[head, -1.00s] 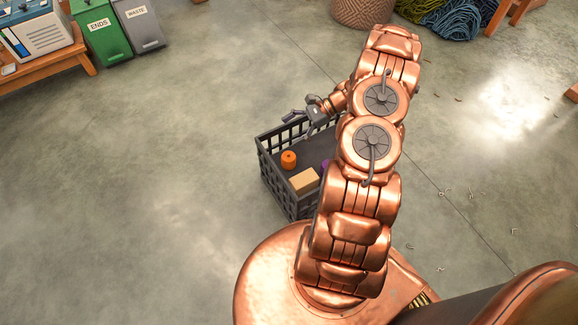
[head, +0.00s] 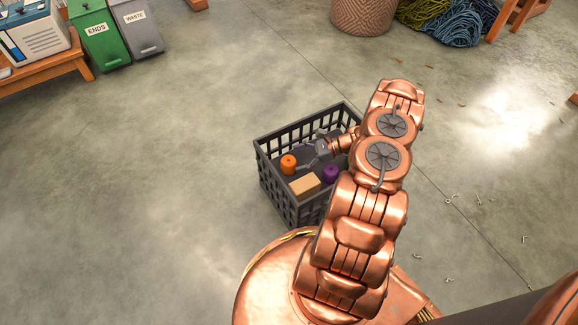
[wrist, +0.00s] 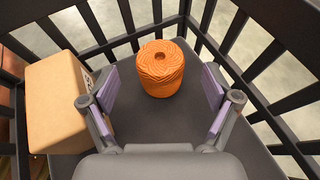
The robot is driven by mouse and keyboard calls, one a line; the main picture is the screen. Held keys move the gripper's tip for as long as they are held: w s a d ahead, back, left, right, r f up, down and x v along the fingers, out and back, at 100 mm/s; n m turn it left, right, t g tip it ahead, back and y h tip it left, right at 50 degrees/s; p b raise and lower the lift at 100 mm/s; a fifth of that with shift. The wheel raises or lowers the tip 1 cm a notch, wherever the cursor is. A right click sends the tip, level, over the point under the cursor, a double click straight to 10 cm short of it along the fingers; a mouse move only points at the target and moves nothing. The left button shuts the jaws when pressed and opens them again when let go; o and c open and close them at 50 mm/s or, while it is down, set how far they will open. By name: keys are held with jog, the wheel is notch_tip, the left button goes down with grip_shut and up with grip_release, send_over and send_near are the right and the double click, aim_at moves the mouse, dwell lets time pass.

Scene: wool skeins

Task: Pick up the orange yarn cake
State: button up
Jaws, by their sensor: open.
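The orange yarn cake (head: 288,164) stands upright on the floor of a dark grey slatted crate (head: 270,183), near its left side. In the wrist view the orange yarn cake (wrist: 161,68) is ahead of my gripper, centred between the fingers and close to the crate's slatted corner. My gripper (head: 301,157) is inside the crate, to the right of the cake in the head view. Its two purple-padded fingers (wrist: 158,92) are apart with nothing held between them.
A tan box (head: 304,184) lies in the crate, left of my gripper in the wrist view. A purple yarn cake (head: 330,173) is also in the crate. The crate's slatted walls (wrist: 262,50) rise close around the orange cake. Open floor surrounds the crate.

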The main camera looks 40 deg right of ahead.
aim_at(292, 160)
jog(key=b+x, duration=0.1)
jog(key=x, duration=0.3)
jog(key=shift+a, duration=0.1)
jog(key=shift+r, duration=0.1)
